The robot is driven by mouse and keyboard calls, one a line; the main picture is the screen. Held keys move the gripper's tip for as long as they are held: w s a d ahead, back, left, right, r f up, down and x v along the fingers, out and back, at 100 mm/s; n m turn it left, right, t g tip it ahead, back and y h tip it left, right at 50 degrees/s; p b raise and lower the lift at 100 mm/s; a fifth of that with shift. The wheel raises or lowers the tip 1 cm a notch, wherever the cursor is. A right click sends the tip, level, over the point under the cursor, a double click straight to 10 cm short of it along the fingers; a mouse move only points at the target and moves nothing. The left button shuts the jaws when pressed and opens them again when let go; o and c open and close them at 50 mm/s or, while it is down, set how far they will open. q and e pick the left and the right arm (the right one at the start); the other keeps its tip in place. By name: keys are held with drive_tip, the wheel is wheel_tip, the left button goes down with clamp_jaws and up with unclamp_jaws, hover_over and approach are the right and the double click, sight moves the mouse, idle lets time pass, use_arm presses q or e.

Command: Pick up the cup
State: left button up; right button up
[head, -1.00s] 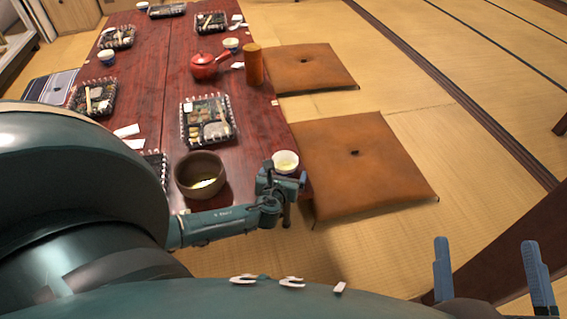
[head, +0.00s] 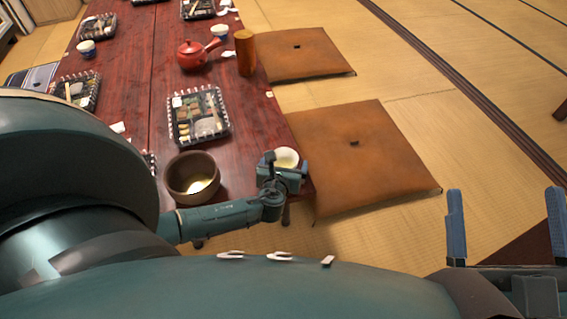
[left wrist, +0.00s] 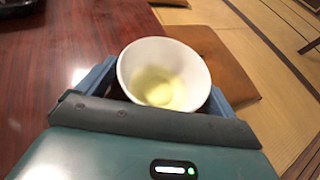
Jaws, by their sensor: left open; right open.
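A white cup (head: 286,157) with pale yellow-green liquid in it stands upright at the near right edge of the dark red table. It also shows in the left wrist view (left wrist: 165,74), between the two blue fingers. My left gripper (head: 285,167) is open at the cup, with one finger on each side. The cup hides parts of the fingers, and I cannot tell whether they touch it. My right gripper (head: 505,200) is open and empty at the lower right, over the tatami, away from the table.
A brown bowl (head: 193,178) stands left of the cup. A black lunch tray (head: 199,116), a red teapot (head: 192,55) and an orange-brown cylinder (head: 245,53) are further back. Other cups and trays line the table. Brown cushions (head: 357,160) lie on the tatami at right.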

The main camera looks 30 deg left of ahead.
use_arm(q)
drive_tip(key=shift+c, duration=0.5)
drive_tip(key=c, duration=0.9)
drive_tip(key=shift+c, duration=0.6)
drive_tip(key=shift+r, duration=0.15)
